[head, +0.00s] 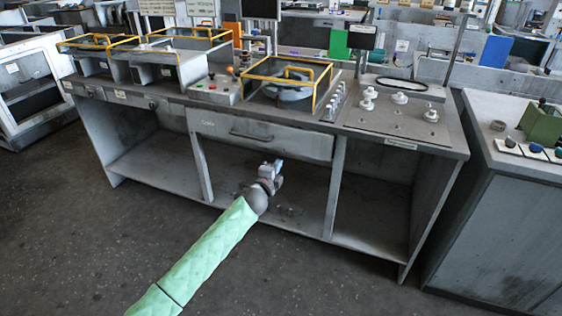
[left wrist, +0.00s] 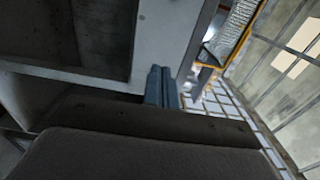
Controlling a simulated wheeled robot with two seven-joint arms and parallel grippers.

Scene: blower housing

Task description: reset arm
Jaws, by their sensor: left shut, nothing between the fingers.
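My left gripper (head: 277,166) is stretched out in front of the grey workbench (head: 262,150), at the height of its open lower shelf, below the drawer. Its arm comes in from the lower left in a green quilted sleeve. In the left wrist view the two fingers (left wrist: 161,86) are pressed together and hold nothing. A grey panel of the bench fills much of that view behind the fingers; I cannot tell whether they touch it. My right gripper is in neither view.
On the bench stand yellow-framed housings (head: 287,85), a button panel (head: 217,88) and white knobs (head: 400,98). A second grey cabinet (head: 505,235) stands at the right, with a green device (head: 541,124). The dark floor (head: 330,285) in front is clear.

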